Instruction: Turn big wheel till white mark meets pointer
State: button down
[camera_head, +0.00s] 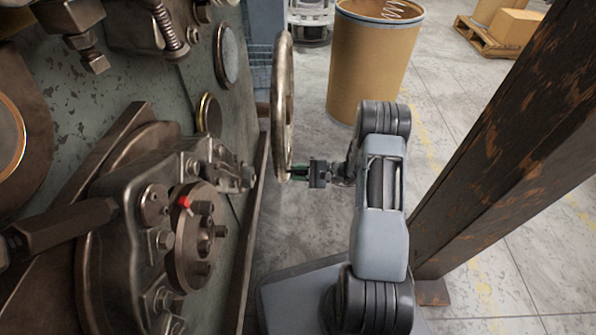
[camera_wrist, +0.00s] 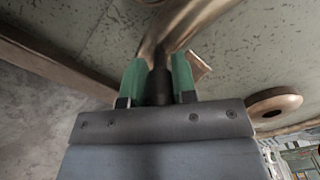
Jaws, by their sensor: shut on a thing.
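The big wheel (camera_head: 275,110) stands nearly edge-on in the head view, on the right side of the machine. In the wrist view its bronze rim and a spoke (camera_wrist: 185,25) cross the top. My gripper (camera_head: 297,172) is at the lower part of the wheel, on its right side. In the wrist view the green fingers of my gripper (camera_wrist: 157,80) are shut on a dark round handle (camera_wrist: 158,88) standing out from the wheel. I cannot make out the white mark or the pointer in either view.
The machine's green-grey panel (camera_head: 235,100) is left of the wheel. A red tab (camera_head: 184,202) sits by a small disc on the machine. A brown drum (camera_head: 370,65) stands behind my arm. A rusty beam (camera_head: 510,140) slants at the right. Pallet boxes (camera_head: 512,27) are far back.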

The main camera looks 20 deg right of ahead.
jog(key=c, duration=0.9)
grip_release()
jog(key=shift+p+v, duration=1.95)
jog(key=shift+v, duration=5)
